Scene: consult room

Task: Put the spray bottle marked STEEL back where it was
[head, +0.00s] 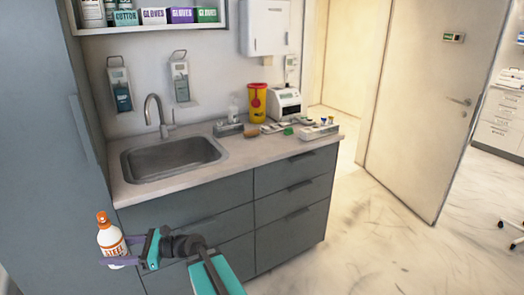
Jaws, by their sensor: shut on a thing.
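The spray bottle marked STEEL (113,246) is white with an orange cap and orange lettering, at the lower left of the head view. My gripper (122,248) is shut on it, with purple fingers around its body. The bottle is roughly upright and held in the air in front of the cabinet, below the counter's height in the picture. Part of its lower body is hidden by a finger.
The counter (140,191) holds a sink (172,158) with a tap, a yellow bin (257,105), a white device (285,103) and several small items. A shelf (150,30) above holds bottles and glove boxes. Two dispensers (181,80) hang on the wall.

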